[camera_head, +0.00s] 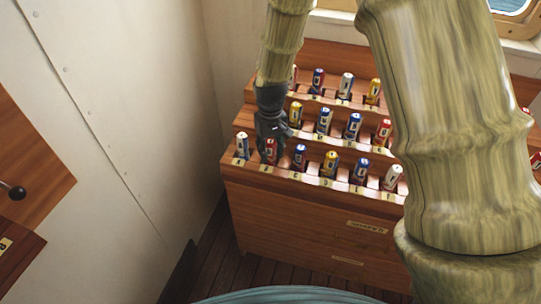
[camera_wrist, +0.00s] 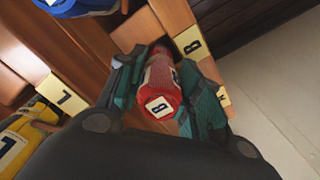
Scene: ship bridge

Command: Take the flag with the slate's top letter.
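A red rolled flag (camera_wrist: 163,78) with a white "B" tag on its end stands between my gripper's fingers (camera_wrist: 162,72) in the wrist view. A yellow "B" label (camera_wrist: 191,42) is beside its slot. The fingers flank the roll closely; I cannot tell whether they press on it. In the head view my gripper (camera_head: 269,148) is over the left end of the front row, at the red flag (camera_head: 270,151), partly covering it. The flag appears to be still in its slot. No slate is seen in either view.
The stepped wooden rack (camera_head: 290,210) holds several rows of rolled flags. A white flag (camera_head: 242,146) stands left of my gripper and a blue one (camera_head: 299,157) right of it. My arm hides the rack's right part. A white wall (camera_head: 120,120) is at left.

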